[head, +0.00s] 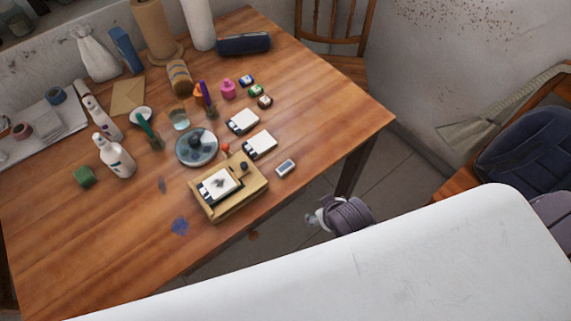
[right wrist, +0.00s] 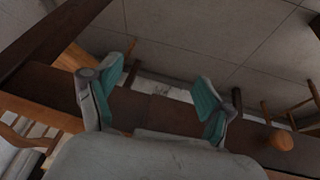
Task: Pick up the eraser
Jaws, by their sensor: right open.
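A small white eraser with a dark middle band (head: 286,167) lies on the wooden table (head: 330,105) near its front right edge, just right of a wooden tray (head: 232,205). My right gripper (head: 314,217) shows in the head view beyond that table edge, to the lower right of the eraser and apart from it. In the right wrist view its two teal-padded fingers (right wrist: 153,82) are spread apart with nothing held between them. The eraser cannot be made out in the right wrist view. My left gripper is not in view.
Bottles, jars and rolls crowd the table's back. A chair (head: 330,40) stands behind the table. The table's front left is mostly bare.

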